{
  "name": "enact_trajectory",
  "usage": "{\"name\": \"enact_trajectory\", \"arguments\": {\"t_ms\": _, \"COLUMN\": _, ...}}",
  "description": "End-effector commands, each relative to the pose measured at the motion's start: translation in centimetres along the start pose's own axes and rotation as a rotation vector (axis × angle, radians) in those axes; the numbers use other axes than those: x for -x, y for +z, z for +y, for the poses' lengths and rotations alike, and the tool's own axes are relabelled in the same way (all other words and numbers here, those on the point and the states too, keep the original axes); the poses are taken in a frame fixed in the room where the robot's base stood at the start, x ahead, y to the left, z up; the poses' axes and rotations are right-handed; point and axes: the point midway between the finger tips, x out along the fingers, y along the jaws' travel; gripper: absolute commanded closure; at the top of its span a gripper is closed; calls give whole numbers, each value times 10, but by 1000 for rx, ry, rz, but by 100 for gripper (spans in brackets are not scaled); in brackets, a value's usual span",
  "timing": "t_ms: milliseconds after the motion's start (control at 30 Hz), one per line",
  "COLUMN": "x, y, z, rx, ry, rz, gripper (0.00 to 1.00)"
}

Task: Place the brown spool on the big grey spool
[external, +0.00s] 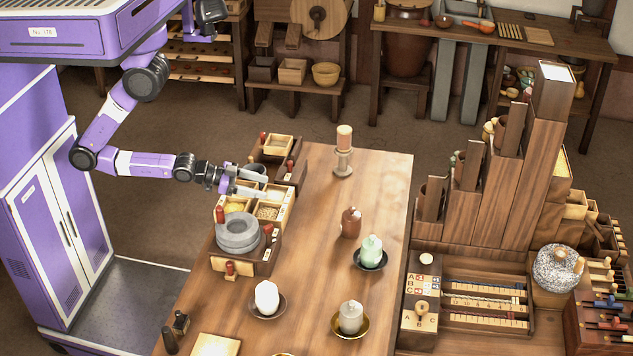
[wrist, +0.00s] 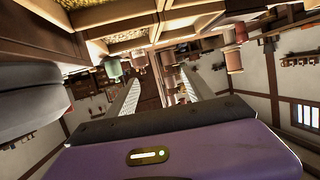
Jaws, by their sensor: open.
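The brown spool is most likely the small brown knobbed piece (external: 350,222) standing upright on the table, right of centre in the external view. The big grey spool is most likely the thick round grey stone piece (external: 238,232) with a hollowed top, at the table's left side. Its rounded grey side seems to fill the left edge of the wrist view (wrist: 30,92). My gripper (external: 258,181) is open and empty at the table's far left, by the grain boxes. It is beyond the grey piece and well away from the brown one. Its fingers are spread in the wrist view (wrist: 166,82).
Divided wooden boxes (external: 267,213) with grain stand close under my gripper. A candle stand (external: 343,162) is at the table's far end. A green jar (external: 371,247), a white piece (external: 267,296) and a grey jar (external: 350,316) stand on dishes. The table's middle is clear.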

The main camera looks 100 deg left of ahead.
Motion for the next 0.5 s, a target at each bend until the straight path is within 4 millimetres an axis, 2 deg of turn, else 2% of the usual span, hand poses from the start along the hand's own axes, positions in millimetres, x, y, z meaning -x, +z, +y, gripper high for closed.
{"name": "enact_trajectory", "arguments": {"t_ms": 33, "x": 24, "y": 4, "z": 10, "rx": -7, "ry": 37, "rz": -2, "gripper": 39}}
{"name": "enact_trajectory", "arguments": {"t_ms": 100, "x": 53, "y": 3, "z": 22, "rx": -14, "ry": 81, "rz": 9, "gripper": 39}}
{"name": "enact_trajectory", "arguments": {"t_ms": 300, "x": 123, "y": -10, "z": 39, "rx": -22, "ry": 174, "rz": 40, "gripper": 39}}
{"name": "enact_trajectory", "arguments": {"t_ms": 400, "x": 145, "y": -19, "z": 42, "rx": -22, "ry": 200, "rz": 52, "gripper": 39}}
{"name": "enact_trajectory", "arguments": {"t_ms": 500, "x": 157, "y": -25, "z": 43, "rx": -21, "ry": 212, "rz": 61, "gripper": 39}}
